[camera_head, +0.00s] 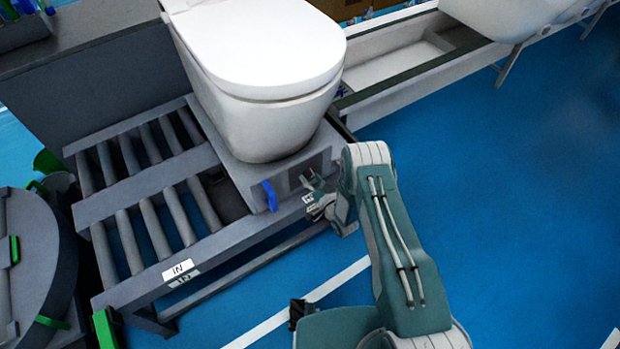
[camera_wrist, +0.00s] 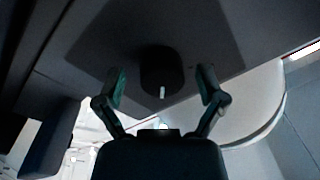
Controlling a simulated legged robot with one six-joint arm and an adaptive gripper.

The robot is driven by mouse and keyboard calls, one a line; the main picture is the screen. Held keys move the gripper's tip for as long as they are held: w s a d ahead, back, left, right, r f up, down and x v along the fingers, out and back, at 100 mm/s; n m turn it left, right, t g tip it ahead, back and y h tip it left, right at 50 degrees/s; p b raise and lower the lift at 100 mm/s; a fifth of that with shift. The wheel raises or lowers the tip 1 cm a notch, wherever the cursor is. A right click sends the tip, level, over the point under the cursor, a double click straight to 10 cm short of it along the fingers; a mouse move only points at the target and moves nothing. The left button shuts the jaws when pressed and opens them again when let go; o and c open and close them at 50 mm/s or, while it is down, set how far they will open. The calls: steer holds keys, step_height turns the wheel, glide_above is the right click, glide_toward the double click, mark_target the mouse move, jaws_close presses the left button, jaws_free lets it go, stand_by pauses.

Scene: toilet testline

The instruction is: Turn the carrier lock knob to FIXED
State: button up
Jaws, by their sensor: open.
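The carrier lock knob (camera_wrist: 161,72) is a dark round knob with a white pointer mark, in the upper middle of the wrist view. The mark points toward the bottom of that picture. My gripper (camera_wrist: 162,88) is open, with one finger on each side of the knob and a visible gap to both. In the head view my gripper (camera_head: 315,195) is at the front face of the grey carrier (camera_head: 240,185), which bears a white toilet (camera_head: 265,110). The knob is hard to make out there. I cannot read a FIXED label in either view.
A blue handle (camera_head: 270,196) sticks out of the carrier's front, left of my gripper. The roller conveyor (camera_head: 150,222) with an IN label (camera_head: 178,270) extends left. A round grey fixture (camera_head: 35,270) stands at far left. Blue floor (camera_head: 500,200) is open on the right.

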steer(key=v, duration=1.2)
steer(key=shift+f, duration=0.15)
steer(key=shift+a, duration=0.1)
steer(key=w+d+r+n+g+h, duration=0.1)
steer(key=w+d+r+h, duration=0.1)
steer(key=w+r, duration=0.35)
steer(key=w+d+r+g+h, duration=0.1)
steer(key=w+r+h, duration=0.15)
steer(key=r, duration=0.65)
steer(key=w+d+r+n+h, duration=0.1)
steer(key=w+d+r+h, duration=0.1)
steer(key=w+r, duration=0.4)
steer(key=s+d+r+g+h, duration=0.1)
steer(key=s+d+r+h, duration=0.2)
steer(key=r, duration=0.8)
steer(key=s+d+r+m+g+h, duration=0.2)
steer(key=s+d+r+g, duration=0.1)
steer(key=s+r, duration=1.1)
steer(key=s+a+r+g, duration=0.1)
steer(key=s+r+g, duration=0.1)
steer(key=s, duration=1.9)
steer(key=shift+r+g+y, duration=0.25)
steer(key=shift+g+y, duration=0.2)
steer(key=shift+g, duration=0.35)
